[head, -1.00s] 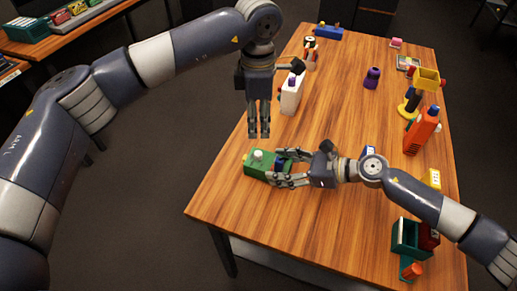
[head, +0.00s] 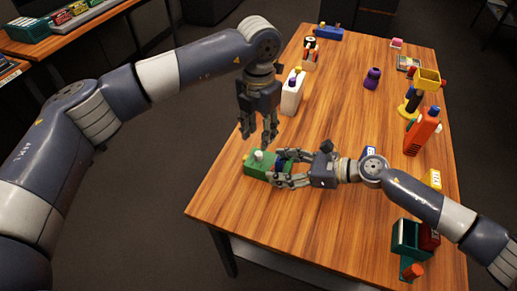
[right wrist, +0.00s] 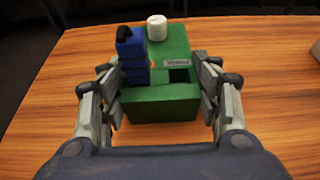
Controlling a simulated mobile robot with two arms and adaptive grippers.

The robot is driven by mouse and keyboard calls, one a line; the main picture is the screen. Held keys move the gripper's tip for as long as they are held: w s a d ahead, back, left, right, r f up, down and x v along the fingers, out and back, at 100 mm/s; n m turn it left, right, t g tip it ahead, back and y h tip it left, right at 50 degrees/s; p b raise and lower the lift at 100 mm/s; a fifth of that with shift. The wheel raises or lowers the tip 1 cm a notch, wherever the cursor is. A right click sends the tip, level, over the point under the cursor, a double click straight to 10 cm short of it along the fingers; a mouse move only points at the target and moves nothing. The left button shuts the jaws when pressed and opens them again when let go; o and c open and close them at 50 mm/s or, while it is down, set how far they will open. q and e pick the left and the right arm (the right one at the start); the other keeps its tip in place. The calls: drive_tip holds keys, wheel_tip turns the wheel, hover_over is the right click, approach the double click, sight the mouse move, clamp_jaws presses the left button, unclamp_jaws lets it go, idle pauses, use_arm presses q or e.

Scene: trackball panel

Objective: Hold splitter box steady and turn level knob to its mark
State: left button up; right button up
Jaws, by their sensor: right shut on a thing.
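The green splitter box (head: 254,170) lies on the wooden table near its front left edge. A white level knob (head: 258,155) stands upright on its top; it also shows in the right wrist view (right wrist: 157,27). A blue block (right wrist: 132,62) with a dark top sits on the box's left side in that view. My right gripper (head: 280,168) is shut on the green box, one finger on each side. My left gripper (head: 258,138) hangs fingers down above the knob, with its fingers spread and empty. The knob's mark is too small to make out.
A white bottle (head: 292,95) with a purple cap stands behind my left gripper. A purple object (head: 372,78), an orange bottle (head: 422,131) and a yellow-topped stand (head: 427,79) are farther right. A green holder (head: 405,237) is at the front right.

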sight(258, 153)
use_arm(q)
wheel_tip(258, 153, down, 7)
drive_tip(key=shift+f, duration=0.1)
idle(0.3)
clamp_jaws()
